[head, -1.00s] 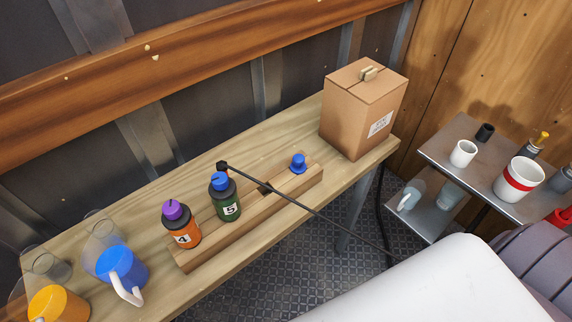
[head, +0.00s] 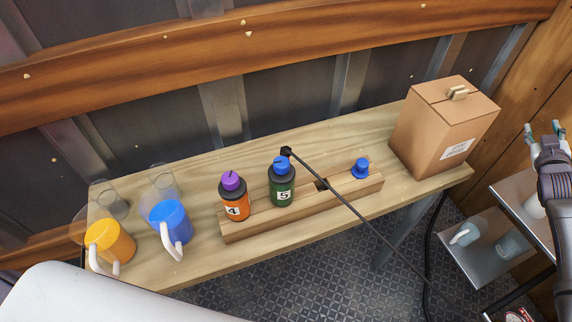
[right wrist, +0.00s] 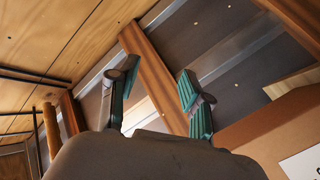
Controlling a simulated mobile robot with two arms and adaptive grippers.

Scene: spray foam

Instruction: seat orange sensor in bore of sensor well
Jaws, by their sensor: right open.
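I cannot make out an orange sensor or a part that is clearly the sensor well in these views. In the head view, a long wooden block (head: 300,215) lies on the bench with a small dark opening (head: 322,184) in its top. My right gripper (head: 542,127) is at the right edge, to the right of the cardboard box and well away from the block. Its fingers are apart, with nothing between them. In the right wrist view the teal-padded fingers (right wrist: 155,90) are also spread and empty. My left gripper is not in view.
On the block are an orange bottle (head: 234,208), a green bottle (head: 282,190) and a blue knob (head: 361,168). A thin black rod or cable (head: 350,210) crosses it.

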